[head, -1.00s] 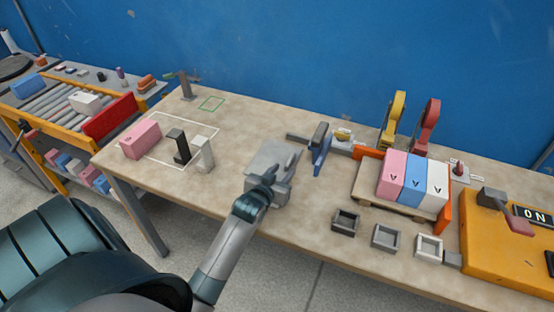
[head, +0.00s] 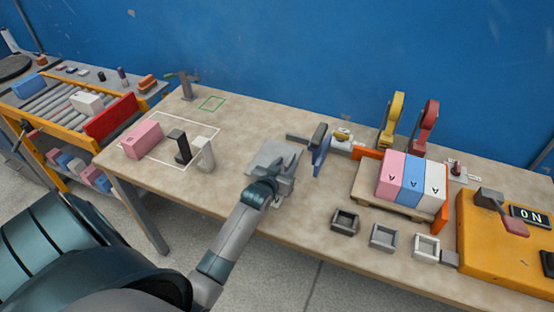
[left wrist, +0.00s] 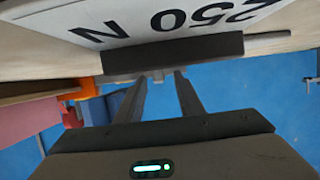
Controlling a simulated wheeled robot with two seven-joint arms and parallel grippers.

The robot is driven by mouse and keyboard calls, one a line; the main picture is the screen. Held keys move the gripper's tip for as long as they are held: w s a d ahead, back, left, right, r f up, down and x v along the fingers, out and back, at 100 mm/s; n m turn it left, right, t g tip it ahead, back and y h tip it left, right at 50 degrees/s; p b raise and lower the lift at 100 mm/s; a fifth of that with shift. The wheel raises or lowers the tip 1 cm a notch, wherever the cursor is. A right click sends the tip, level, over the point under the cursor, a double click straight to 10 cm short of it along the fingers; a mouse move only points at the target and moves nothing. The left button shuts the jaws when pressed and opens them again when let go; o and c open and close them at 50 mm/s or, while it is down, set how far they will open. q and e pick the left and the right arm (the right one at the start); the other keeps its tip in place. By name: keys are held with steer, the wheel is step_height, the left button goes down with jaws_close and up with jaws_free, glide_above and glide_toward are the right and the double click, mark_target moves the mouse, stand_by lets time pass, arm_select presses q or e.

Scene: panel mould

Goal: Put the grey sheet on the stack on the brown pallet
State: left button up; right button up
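A flat grey square (head: 270,154), which looks like the grey sheet, lies on the table left of centre in the head view. My left gripper (head: 284,176) is over its near right edge and hides part of it. In the left wrist view the gripper's two fingers (left wrist: 160,74) stand apart with no object clear between them. Their tips are close to a dark bar (left wrist: 190,53); contact cannot be told. The brown pallet (head: 376,200) stands at the right with a stack of pink, blue and white blocks (head: 411,178) on it. My right gripper is out of view.
A blue tool (head: 321,153) stands between gripper and pallet. Several small square trays (head: 383,236) lie before the pallet, and orange stops (head: 441,214) flank it. A pink block (head: 142,139) sits at left. The wrist view shows a white "250 N" plate (left wrist: 150,22).

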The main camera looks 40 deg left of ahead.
arm_select(q)
steer(key=shift+x, duration=1.05)
steer(key=shift+d, duration=0.1)
steer(key=shift+c, duration=0.3)
jaws_close()
